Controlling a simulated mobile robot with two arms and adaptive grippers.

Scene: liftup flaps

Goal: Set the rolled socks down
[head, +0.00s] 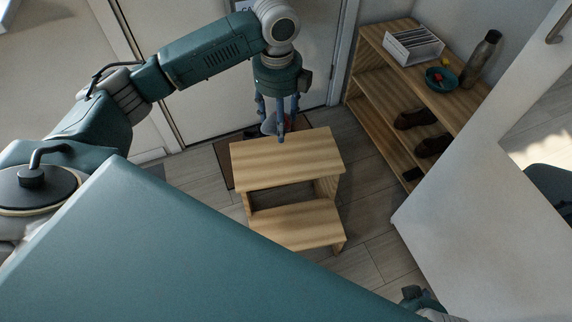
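My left gripper (278,120) points down just over the back edge of a wooden step stool (285,158). Its blue fingers are around a small greyish bundle (268,127), which looks like the rolled socks. The fingers partly hide the bundle, and I cannot tell whether it touches the stool top. The stool's top and lower step are bare. Of my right arm only a small teal part shows at the bottom edge, and its fingers are not visible.
A wooden shelf unit (440,95) at the right holds a white letter rack (413,46), a teal bowl (441,79), a dark bottle (482,58) and brown shoes (415,119). A dark doormat (224,163) lies behind the stool by the door. A white panel (480,210) stands at the right.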

